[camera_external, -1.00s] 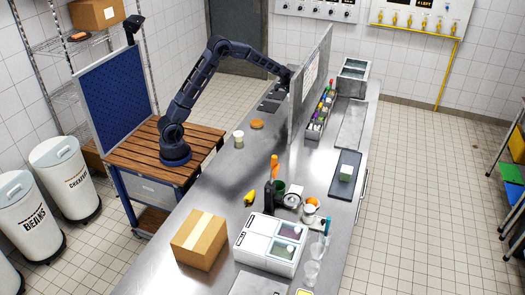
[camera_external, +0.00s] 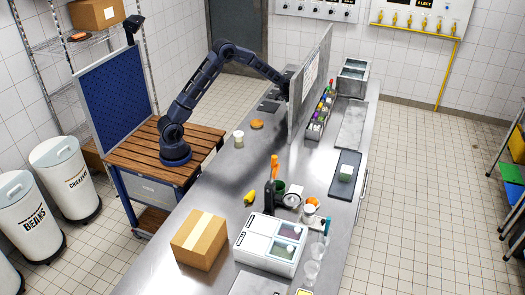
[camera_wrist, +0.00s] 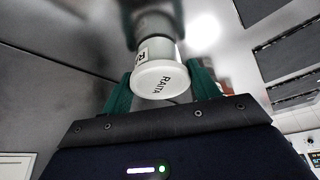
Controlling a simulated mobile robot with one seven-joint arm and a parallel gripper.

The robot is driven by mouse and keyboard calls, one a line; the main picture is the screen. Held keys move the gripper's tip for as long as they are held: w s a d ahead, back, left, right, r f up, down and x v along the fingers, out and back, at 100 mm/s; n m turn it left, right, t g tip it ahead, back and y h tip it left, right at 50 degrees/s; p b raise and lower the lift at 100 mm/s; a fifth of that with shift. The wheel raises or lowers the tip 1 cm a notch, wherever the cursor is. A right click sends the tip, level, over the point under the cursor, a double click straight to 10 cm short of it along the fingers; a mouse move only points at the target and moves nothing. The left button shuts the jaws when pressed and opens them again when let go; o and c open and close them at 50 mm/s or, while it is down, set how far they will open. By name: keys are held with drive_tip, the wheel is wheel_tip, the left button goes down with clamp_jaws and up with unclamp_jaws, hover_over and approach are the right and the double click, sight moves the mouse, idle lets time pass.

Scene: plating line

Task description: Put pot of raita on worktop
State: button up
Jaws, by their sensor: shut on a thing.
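The pot of raita (camera_wrist: 160,80) is a pale pot with a white lid marked RAITA, seen in the wrist view. My gripper (camera_wrist: 160,88) is shut on it, with one green finger at each side. In the external view my arm reaches over the steel worktop (camera_external: 218,200) to the far end, beside the upright partition (camera_external: 307,85). The gripper and the pot are hidden there by the partition. In the wrist view a grey steel surface lies close beyond the pot; I cannot tell whether they touch.
The partition stands close to my wrist. A small pale pot (camera_external: 239,137) and an orange-brown item (camera_external: 257,124) are on the worktop's left side. Dark flat panels (camera_wrist: 288,52) lie right of the pot in the wrist view. A bottle rack (camera_external: 316,127) stands right of the partition.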

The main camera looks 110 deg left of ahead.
drive_tip(key=o, duration=1)
drive_tip(key=shift+f, duration=0.1)
drive_tip(key=v, duration=1.2)
drive_tip(key=shift+w, duration=0.1)
